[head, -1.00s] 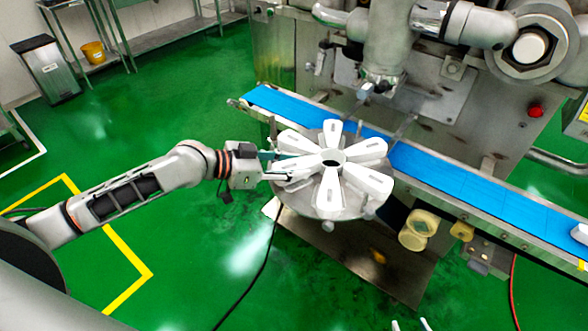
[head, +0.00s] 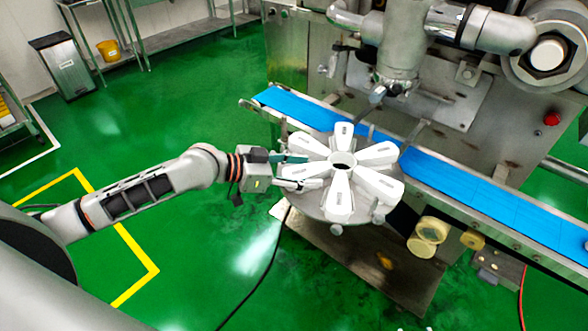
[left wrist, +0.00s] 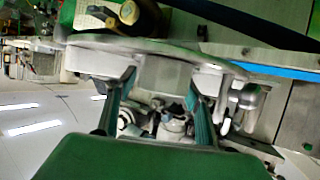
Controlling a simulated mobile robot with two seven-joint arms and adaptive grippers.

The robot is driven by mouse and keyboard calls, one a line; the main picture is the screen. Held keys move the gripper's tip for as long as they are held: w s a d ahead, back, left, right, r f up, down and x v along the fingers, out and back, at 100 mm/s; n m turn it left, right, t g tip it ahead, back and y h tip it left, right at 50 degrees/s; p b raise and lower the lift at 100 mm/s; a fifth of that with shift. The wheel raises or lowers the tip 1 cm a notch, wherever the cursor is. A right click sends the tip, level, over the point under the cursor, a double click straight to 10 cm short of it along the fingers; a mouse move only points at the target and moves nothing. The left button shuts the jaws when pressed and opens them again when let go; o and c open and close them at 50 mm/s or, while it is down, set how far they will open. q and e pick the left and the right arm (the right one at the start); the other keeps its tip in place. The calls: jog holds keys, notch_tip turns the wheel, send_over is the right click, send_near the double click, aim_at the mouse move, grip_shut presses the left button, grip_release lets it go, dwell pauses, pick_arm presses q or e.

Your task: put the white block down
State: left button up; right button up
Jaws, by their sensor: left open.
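Several white wedge-shaped blocks (head: 341,197) lie in a star pattern on a round metal plate (head: 365,216) in the head view. My left gripper (head: 304,171) is open at the left edge of this plate, with its fingers among the left-hand blocks. In the left wrist view its two teal fingers (left wrist: 157,112) stand apart just by the plate rim, and white block ends (left wrist: 207,82) show near the fingertips. The fingers partly hide the left-hand blocks, so I cannot tell whether they touch one. My right gripper is not seen.
A blue conveyor belt (head: 470,190) runs behind the plate along the steel machine. A metal arm-like machine part (head: 396,50) hangs above the belt. Cream-coloured knobs (head: 428,232) sit below the belt. Green floor is free to the left of the plate.

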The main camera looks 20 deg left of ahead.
pick_arm(q)
jog(key=b+v, duration=0.2)
jog(key=v, duration=1)
jog(key=shift+a, duration=0.15)
dwell(0.4)
